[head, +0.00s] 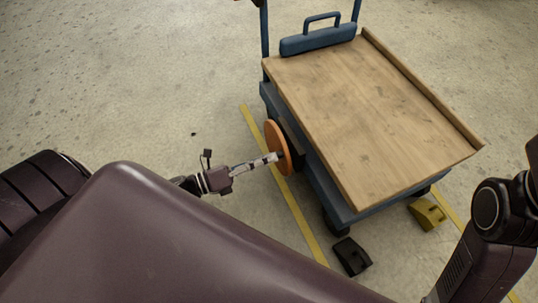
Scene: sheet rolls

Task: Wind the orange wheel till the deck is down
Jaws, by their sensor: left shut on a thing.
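The orange wheel (271,137) stands upright on the left side of a blue cart. The wooden deck (360,105) lies on top of the cart, with a raised lip along its right edge. My left gripper (276,158) reaches in from the left and is shut at the wheel, on what looks like its handle; the fingers hide most of that handle. My right arm shows at the right edge, but its gripper is out of the picture.
A blue case with a handle (318,39) sits at the deck's far end, by the cart's upright posts. A black wedge (351,256) and a yellow wedge (427,213) lie on the floor near the cart's front wheels. Yellow lines (301,222) mark the floor; the floor at left is clear.

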